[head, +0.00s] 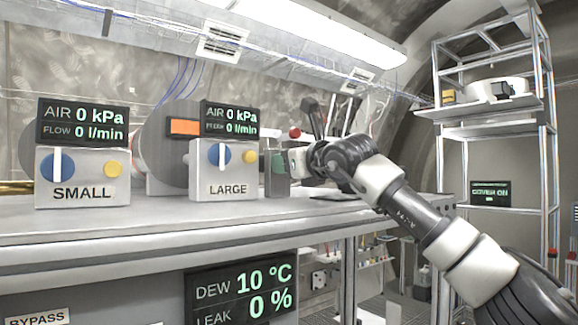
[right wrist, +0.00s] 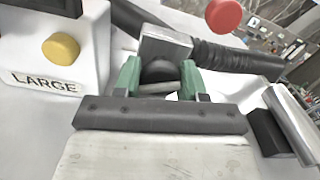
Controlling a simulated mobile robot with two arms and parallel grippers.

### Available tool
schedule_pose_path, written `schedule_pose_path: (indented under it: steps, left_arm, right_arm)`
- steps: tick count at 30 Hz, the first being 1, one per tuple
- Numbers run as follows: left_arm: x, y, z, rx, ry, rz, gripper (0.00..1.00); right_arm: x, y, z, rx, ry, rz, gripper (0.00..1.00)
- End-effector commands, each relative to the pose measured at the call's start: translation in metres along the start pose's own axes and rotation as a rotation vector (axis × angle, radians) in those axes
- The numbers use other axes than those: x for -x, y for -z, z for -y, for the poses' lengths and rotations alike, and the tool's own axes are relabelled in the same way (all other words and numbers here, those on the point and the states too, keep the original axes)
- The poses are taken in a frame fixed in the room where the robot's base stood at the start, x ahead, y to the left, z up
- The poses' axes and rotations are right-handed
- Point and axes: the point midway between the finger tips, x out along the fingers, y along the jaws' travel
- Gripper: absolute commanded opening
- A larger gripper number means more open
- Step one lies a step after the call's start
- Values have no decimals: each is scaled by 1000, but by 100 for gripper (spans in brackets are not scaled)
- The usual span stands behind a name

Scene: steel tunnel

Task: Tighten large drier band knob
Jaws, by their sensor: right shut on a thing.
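The white box labelled LARGE (head: 227,172) stands on the bench with a blue dial (head: 220,155) and a yellow knob (head: 250,156). My right gripper (head: 277,164) is just right of this box, low over the bench. In the right wrist view, its green fingers (right wrist: 160,78) are shut on a dark round knob (right wrist: 159,70). The knob sits in front of a grey metal block (right wrist: 165,45) joined to a black ribbed hose (right wrist: 235,60). The fingers partly hide the knob, so its turn angle cannot be told. My left gripper is not in view.
The SMALL box (head: 75,180) stands at the left of the bench (head: 150,215). A red ball-shaped knob (right wrist: 223,14) rises behind the hose; it also shows in the head view (head: 295,132). Displays (head: 230,120) read zero air and flow. A metal rack (head: 495,108) stands at the right.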

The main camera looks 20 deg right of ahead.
Motion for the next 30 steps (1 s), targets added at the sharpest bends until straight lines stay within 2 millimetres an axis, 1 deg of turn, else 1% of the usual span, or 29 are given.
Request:
schedule_pose_path:
  steps: [1,5,12,21,30]
  left_arm:
    - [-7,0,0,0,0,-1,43]
    - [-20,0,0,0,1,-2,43]
    - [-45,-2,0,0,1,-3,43]
    - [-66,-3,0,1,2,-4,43]
    - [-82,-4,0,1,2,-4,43]
  right_arm:
    - [0,2,0,-25,0,3,17]
    - [0,4,-1,-109,0,3,17]
    - [1,3,-1,-322,-1,5,17]
    - [1,2,1,-608,-1,6,17]
    - [2,1,2,-892,-1,6,17]
